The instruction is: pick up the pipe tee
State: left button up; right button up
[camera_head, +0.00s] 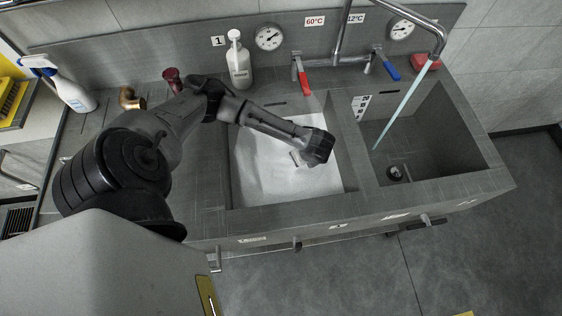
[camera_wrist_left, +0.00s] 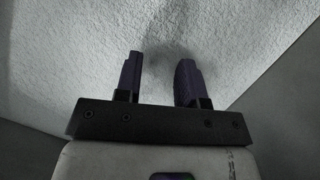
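I cannot make out a pipe tee for sure in either view. A brass-coloured curved pipe fitting (camera_head: 130,98) lies on the grey counter at the left, and a dark red fitting (camera_head: 172,78) is beside it, partly behind my arm. My left gripper (camera_head: 298,160) is over the left basin, which is filled with white foam (camera_head: 270,185). In the left wrist view my left gripper (camera_wrist_left: 159,60) has its two fingers apart, with nothing seen between them. The fingers point at the white surface (camera_wrist_left: 225,40); anything under it is hidden. My right gripper is in neither view.
Water runs from a tap (camera_head: 438,42) into the right basin (camera_head: 425,140). A white pump bottle (camera_head: 238,62) stands behind the left basin, near a red-handled tap (camera_head: 302,76). A spray bottle (camera_head: 72,92) stands at the far left. The basin walls surround my left gripper.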

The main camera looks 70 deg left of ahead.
aim_at(283, 169)
pick_arm(q)
jog(key=b+x, duration=0.1)
jog(key=x, duration=0.4)
jog(key=shift+a+f+b, duration=0.1)
jog(key=shift+f+b, duration=0.2)
jog(key=shift+b, duration=0.1)
jog(key=shift+x, duration=0.75)
jog(key=shift+c, duration=0.2)
jog(key=c, duration=0.3)
grip_shut()
jog(key=shift+w, duration=0.1)
